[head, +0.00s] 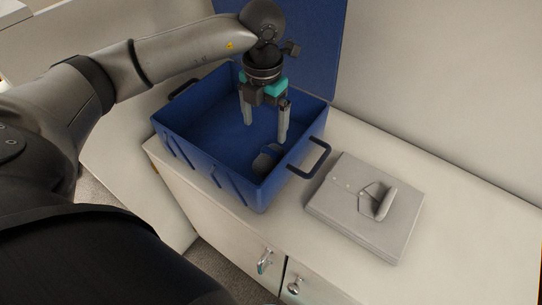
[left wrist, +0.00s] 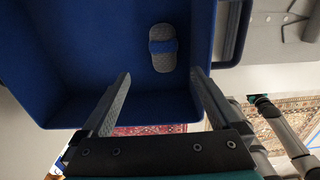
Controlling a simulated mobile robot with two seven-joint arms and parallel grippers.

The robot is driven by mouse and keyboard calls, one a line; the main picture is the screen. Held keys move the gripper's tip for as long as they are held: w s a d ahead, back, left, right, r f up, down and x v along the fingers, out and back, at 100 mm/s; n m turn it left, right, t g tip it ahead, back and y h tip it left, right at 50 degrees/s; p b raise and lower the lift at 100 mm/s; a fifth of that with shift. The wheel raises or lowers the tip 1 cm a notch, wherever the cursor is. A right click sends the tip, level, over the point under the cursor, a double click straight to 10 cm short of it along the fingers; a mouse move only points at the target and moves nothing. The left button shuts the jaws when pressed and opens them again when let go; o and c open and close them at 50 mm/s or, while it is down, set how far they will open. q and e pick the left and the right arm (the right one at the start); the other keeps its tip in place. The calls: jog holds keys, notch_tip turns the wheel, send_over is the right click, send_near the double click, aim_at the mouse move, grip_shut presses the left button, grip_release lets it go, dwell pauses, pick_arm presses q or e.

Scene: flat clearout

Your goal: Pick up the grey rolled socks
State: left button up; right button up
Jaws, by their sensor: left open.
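I see nothing that is clearly a pair of grey rolled socks. A grey oval piece with a blue band across it, like a slipper, lies on the floor of the blue box (head: 178,150); this piece (head: 267,160) is near the box's front right corner. It shows fully in the left wrist view (left wrist: 162,60). My left gripper (head: 266,133) is open and empty, pointing down inside the box's opening. In the left wrist view its fingers (left wrist: 160,73) are spread, with the grey piece beyond them.
The box stands on a pale cabinet top (head: 470,225), its blue lid (head: 300,50) raised behind it. A black handle (head: 318,160) sticks out at right. A flat grey case (head: 345,215) lies beside it, with a rounded grey shape (head: 386,203) on top. The far right surface is clear.

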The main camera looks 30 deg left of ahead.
pick_arm(q)
send_over(268, 155)
jog(key=f, duration=0.5)
jog(key=shift+a+f+b, duration=0.15)
jog(key=shift+a+b, duration=0.15)
jog(key=shift+b, duration=0.05)
jog(key=shift+f, duration=0.7)
jog(key=f, duration=0.3)
jog(key=f+b, duration=0.1)
jog(key=f, duration=0.1)
jog(key=shift+w+d, duration=0.1)
jog(key=shift+d, duration=0.2)
jog(key=shift+r, duration=0.15)
jog(key=c, duration=1.5)
pick_arm(e)
jog(key=shift+w+f, duration=0.2)
jog(key=shift+f, duration=0.75)
